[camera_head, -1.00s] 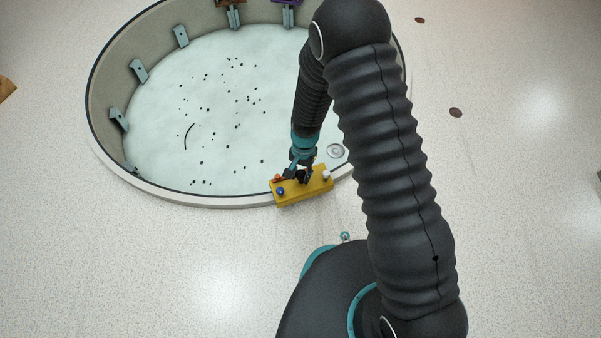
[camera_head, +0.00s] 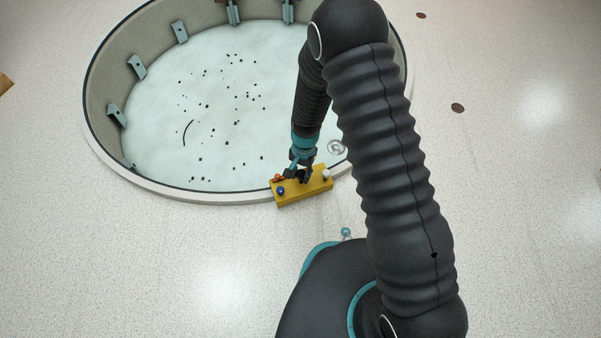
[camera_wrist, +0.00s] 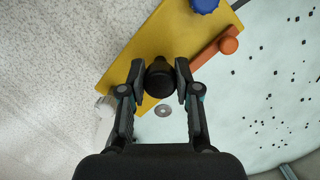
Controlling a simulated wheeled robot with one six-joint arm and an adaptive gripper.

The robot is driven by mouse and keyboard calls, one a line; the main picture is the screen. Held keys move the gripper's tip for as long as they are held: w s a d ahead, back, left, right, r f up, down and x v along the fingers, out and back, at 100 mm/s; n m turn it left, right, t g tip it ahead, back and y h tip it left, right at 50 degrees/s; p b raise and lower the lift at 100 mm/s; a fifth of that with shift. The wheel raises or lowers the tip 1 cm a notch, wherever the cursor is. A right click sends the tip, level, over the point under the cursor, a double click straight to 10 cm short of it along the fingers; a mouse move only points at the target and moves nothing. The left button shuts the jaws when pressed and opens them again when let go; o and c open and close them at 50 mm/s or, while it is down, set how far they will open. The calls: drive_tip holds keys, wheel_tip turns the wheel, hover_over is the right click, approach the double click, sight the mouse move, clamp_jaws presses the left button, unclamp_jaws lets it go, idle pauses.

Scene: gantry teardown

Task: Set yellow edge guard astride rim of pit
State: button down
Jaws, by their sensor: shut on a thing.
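The yellow edge guard (camera_head: 306,191) is a long block with a blue knob, an orange peg and a white knob on it. It lies over the near rim of the round pit (camera_head: 225,197), partly outside it; whether it rests on the rim or hangs just above it I cannot tell. My gripper (camera_head: 304,177) is shut on the guard's black knob, which shows between the fingers in the wrist view (camera_wrist: 159,79). In the wrist view the guard (camera_wrist: 165,38) runs diagonally between speckled floor and pale pit bottom. Its underside is hidden.
The pit's pale floor holds scattered black specks and a dark curved strip (camera_head: 187,133). Grey brackets (camera_head: 137,68) line the inner wall. A round drain-like disc (camera_head: 336,147) lies right of the gripper. Open speckled floor surrounds the pit, with a brown disc (camera_head: 457,108) at right.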

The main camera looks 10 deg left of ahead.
drive_tip(key=shift+f, duration=0.3)
idle(0.5)
drive_tip(key=c, duration=0.7)
unclamp_jaws()
drive_tip(key=shift+c, duration=0.2)
wheel_tip(320, 180, up, 12)
drive_tip(key=w, duration=0.1)
drive_tip(key=shift+w+d, duration=0.15)
drive_tip(key=shift+w, duration=0.2)
